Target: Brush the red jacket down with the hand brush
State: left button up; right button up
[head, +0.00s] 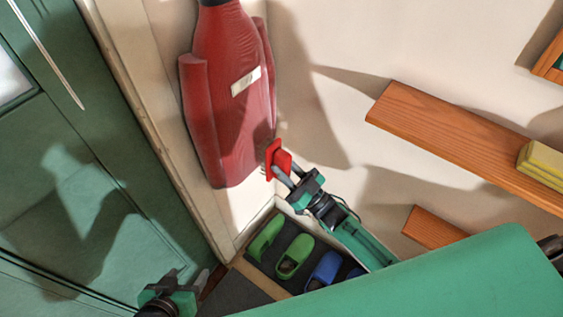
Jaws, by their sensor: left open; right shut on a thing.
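The red jacket (228,110) hangs against the pale wall, with a pale strip across its front. My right gripper (283,175) is shut on a small red thing, apparently the hand brush (279,157), at the jacket's lower right edge. My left gripper (194,280) is open and empty, low in the picture near the foot of the door, well below the jacket.
A green door (70,190) with a pale frame stands to the left.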

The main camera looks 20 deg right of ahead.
jog(key=shift+s, duration=0.1)
jog(key=shift+s+d+p, duration=0.5)
jog(key=shift+s+d, duration=0.45)
jog(key=shift+s, duration=0.1)
